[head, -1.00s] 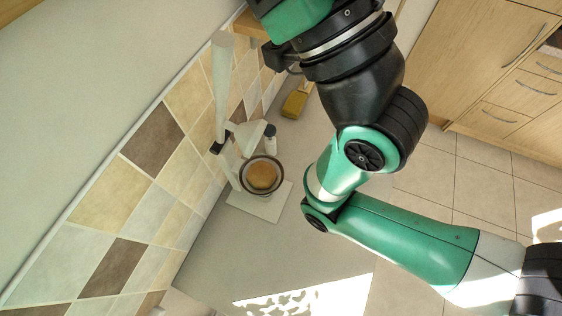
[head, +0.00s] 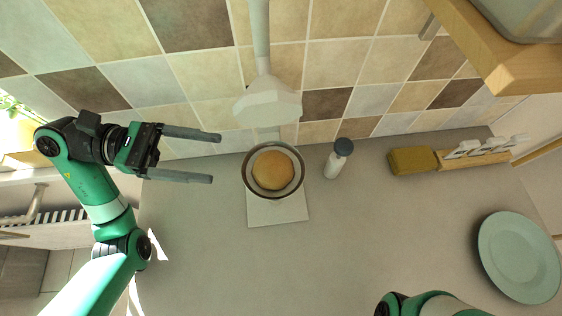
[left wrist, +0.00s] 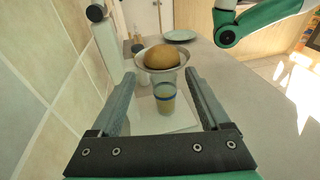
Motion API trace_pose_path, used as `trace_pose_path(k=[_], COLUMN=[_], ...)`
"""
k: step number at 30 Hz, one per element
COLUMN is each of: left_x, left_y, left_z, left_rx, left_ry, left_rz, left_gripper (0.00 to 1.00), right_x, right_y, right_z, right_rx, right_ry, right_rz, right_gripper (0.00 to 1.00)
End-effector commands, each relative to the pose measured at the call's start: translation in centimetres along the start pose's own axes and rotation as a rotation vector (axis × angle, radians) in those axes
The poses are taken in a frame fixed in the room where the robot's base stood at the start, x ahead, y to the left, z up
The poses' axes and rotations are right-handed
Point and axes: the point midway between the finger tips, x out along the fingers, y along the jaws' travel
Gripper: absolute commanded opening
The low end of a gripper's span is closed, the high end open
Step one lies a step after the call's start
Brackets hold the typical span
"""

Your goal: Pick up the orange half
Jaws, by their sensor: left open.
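The orange half (head: 273,171) is a rounded, orange-tan piece resting in a round dish with a dark rim (head: 247,184). In the left wrist view the dish and glass appear between the two fingers. Only part of my right arm shows; its gripper is out of view.
A bottle with a dark cap (head: 335,163), a yellow sponge (head: 412,161) and a pale green plate (head: 518,257) are to the right. The front counter is clear.

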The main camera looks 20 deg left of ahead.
Motion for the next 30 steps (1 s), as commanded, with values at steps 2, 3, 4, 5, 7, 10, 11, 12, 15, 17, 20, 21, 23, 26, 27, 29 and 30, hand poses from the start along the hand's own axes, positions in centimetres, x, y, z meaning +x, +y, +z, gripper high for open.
trace_pose_path(k=[2,3,4,5,7,10,11,12,15,17,20,21,23,26,27,29,30], left_x=[1.6,2.5,3.1,3.6,4.7,5.4,5.5,5.5,6.0,6.9,8.8,9.4,10.2,10.7,10.7,10.6,10.6], left_y=[-0.2,-0.2,-0.2,-0.2,-0.1,-0.1,-0.1,-0.1,-0.1,-0.3,-0.4,-0.4,-0.3,-0.3,-0.3,-0.2,-0.2], left_z=[0.4,0.4,0.4,0.4,0.3,0.2,0.2,0.2,0.4,0.6,0.8,0.6,0.6,0.5,0.4,0.4,0.4], left_rx=[0.0,0.0,-0.001,-0.001,0.0,0.001,0.002,0.002,0.001,-0.001,-0.001,-0.001,0.0,0.002,0.002,0.002,0.002], left_ry=[-0.001,-0.001,-0.003,-0.002,-0.003,-0.002,-0.002,-0.002,-0.002,-0.004,-0.003,-0.003,-0.003,-0.003,-0.003,-0.003,-0.003], left_rz=[-0.006,-0.007,-0.006,-0.006,-0.005,-0.003,-0.003,-0.002,-0.003,-0.006,-0.006,-0.007,-0.005,-0.003,-0.002,-0.001,-0.001], left_gripper=[0.8,0.8,0.8,0.8,0.8,0.8,0.8,0.8,0.8,0.8,0.8,0.8,0.8,0.8,0.8,0.8,0.8], right_x=[0.6,0.7,0.8,0.9,1.0,1.1,1.1,1.1,1.3,1.7,2.2,2.2,2.3,2.3,2.2,2.2,2.2], right_y=[0.0,0.0,0.0,0.0,0.0,0.0,0.0,0.0,0.0,0.0,0.0,0.0,0.0,0.0,0.0,0.0,0.0], right_z=[-0.5,-0.7,-0.8,-0.8,-1.0,-1.0,-1.0,-1.0,-1.2,-1.5,-2.1,-2.0,-2.1,-2.1,-2.1,-2.0,-2.0], right_rx=[0.0,0.0,0.0,0.0,0.0,-0.001,-0.001,-0.001,0.0,0.0,-0.001,-0.001,-0.001,-0.001,-0.001,-0.001,-0.001], right_ry=[0.0,0.0,0.0,0.0,0.0,0.0,0.0,0.0,0.0,0.0,0.0,0.0,0.0,0.0,0.0,0.0,0.0], right_rz=[0.0,0.0,0.0,0.0,0.001,0.001,0.0,0.001,0.0,0.0,0.001,0.001,0.001,0.001,0.001,0.001,0.001], right_gripper=[0.0,0.0,0.0,0.0,0.0,0.0,0.0,0.0,0.0,0.0,0.0,0.0,0.0,0.0,0.0,0.0,0.0])
